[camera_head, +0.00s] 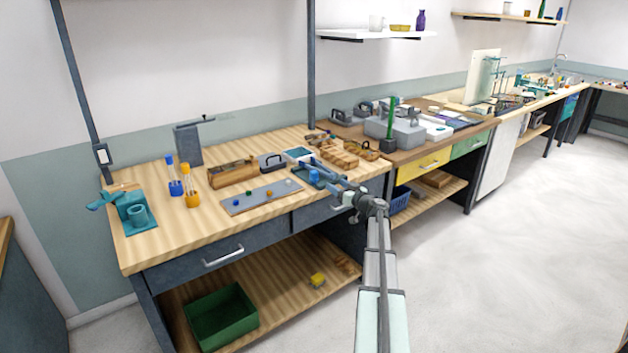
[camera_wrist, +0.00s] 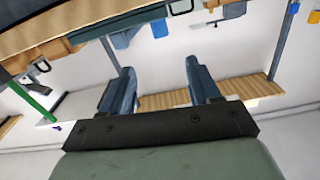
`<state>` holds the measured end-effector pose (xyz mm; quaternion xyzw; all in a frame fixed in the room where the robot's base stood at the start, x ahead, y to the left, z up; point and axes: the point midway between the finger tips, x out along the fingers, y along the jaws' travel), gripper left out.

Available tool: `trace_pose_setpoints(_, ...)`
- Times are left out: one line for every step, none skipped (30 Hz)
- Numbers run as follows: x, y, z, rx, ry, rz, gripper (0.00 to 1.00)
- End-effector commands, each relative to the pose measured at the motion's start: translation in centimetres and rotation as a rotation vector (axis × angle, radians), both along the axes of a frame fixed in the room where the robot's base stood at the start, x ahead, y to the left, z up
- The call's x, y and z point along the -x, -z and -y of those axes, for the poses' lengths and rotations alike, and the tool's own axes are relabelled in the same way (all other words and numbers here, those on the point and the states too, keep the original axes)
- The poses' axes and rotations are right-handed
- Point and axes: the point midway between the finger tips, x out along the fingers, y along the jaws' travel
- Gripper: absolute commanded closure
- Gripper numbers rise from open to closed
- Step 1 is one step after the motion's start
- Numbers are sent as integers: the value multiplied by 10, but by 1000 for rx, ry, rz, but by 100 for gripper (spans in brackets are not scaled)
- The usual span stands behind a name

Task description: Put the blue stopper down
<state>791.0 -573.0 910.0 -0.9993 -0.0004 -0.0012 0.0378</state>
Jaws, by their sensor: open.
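A small blue stopper (camera_head: 249,194) appears to stand on the grey-blue board (camera_head: 232,206) near the front of the wooden bench, in the head view. A green stopper (camera_head: 236,203) and an orange-yellow one (camera_head: 268,194) are on the same board. My gripper (camera_head: 308,167) is over the right part of the bench, to the right of the board and apart from the blue stopper. In the wrist view its two fingers (camera_wrist: 158,70) are spread with nothing between them. I cannot make out the blue stopper in the wrist view.
A bright blue object (camera_head: 314,177) sits close to my gripper. A wooden box (camera_head: 233,173), blue and orange rod holders (camera_head: 192,199) and a teal fixture (camera_head: 132,209) stand on the bench. Wooden racks (camera_head: 340,155) lie at the back right.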

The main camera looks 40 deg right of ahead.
Motion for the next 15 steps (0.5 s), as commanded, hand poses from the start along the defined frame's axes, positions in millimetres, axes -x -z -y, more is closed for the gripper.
trace_pose_setpoints(0,0,1,26,4,-1,38)
trace_pose_setpoints(0,0,1,40,5,-1,38)
trace_pose_setpoints(0,0,1,55,4,-1,38)
trace_pose_setpoints(-1,0,1,64,3,-1,38)
trace_pose_setpoints(-2,0,1,70,3,-2,38)
trace_pose_setpoints(-3,0,1,75,2,-2,38)
trace_pose_setpoints(-5,0,1,77,2,-2,38)
trace_pose_setpoints(-7,0,1,78,2,-2,38)
trace_pose_setpoints(-11,1,1,78,1,-2,38)
trace_pose_setpoints(-15,1,1,78,1,-2,38)
trace_pose_setpoints(-18,1,1,78,1,-2,38)
trace_pose_setpoints(-24,1,2,77,1,-2,38)
trace_pose_setpoints(-28,1,2,77,1,-2,38)
trace_pose_setpoints(-33,1,2,77,0,-2,38)
trace_pose_setpoints(-40,1,2,77,0,-2,38)
